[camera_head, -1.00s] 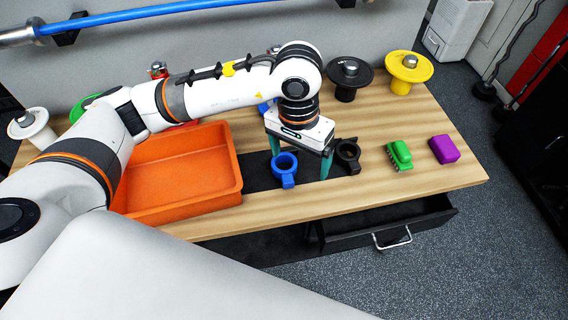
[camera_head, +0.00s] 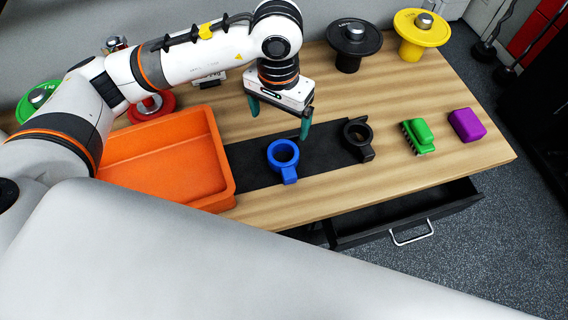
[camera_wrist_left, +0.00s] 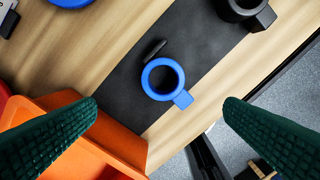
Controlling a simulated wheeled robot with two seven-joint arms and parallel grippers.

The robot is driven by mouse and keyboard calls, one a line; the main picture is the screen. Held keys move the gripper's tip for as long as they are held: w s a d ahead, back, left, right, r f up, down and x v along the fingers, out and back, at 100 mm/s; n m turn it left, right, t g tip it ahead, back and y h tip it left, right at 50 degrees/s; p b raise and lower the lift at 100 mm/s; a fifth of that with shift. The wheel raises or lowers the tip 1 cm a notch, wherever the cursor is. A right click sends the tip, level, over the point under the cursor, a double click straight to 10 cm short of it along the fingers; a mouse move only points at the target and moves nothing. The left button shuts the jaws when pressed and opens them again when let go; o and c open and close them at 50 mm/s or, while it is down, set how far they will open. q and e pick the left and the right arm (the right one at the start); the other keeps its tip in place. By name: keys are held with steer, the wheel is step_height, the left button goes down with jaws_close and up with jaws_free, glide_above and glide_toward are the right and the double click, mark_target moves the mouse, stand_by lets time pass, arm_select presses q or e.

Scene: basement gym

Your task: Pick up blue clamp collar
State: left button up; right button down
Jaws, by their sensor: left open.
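The blue clamp collar (camera_head: 289,174) lies flat on a black mat (camera_head: 245,166) on the wooden table, its tab pointing toward the front edge. My left gripper (camera_head: 280,115) is open and empty, above and behind the collar in the head view. In the left wrist view the collar (camera_wrist_left: 183,99) sits between the two spread green fingers (camera_wrist_left: 160,106), below them and apart from them. A black clamp collar (camera_head: 366,153) lies to its right on the mat. My right gripper is not in view.
An orange tray (camera_head: 226,178) stands left of the mat. A green brush (camera_head: 418,134) and a purple block (camera_head: 467,125) lie to the right. Black (camera_head: 353,39) and yellow (camera_head: 418,34) weight stands are at the back. An open drawer (camera_head: 400,215) juts out below the front edge.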

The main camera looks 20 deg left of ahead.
arm_select(q)
step_height(320, 180, down, 8)
steer(key=shift+w+f+p, duration=0.1)
steer(key=shift+f+p, duration=0.1)
steer(key=shift+p, duration=0.55)
steer(key=p, duration=0.2)
glide_above(283, 161)
step_height(283, 161, down, 4)
steer(key=shift+f, duration=0.7)
steer(key=c, duration=1.2)
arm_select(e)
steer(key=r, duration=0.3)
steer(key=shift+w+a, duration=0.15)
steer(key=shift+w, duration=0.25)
arm_select(q)
steer(key=shift+r, duration=0.1)
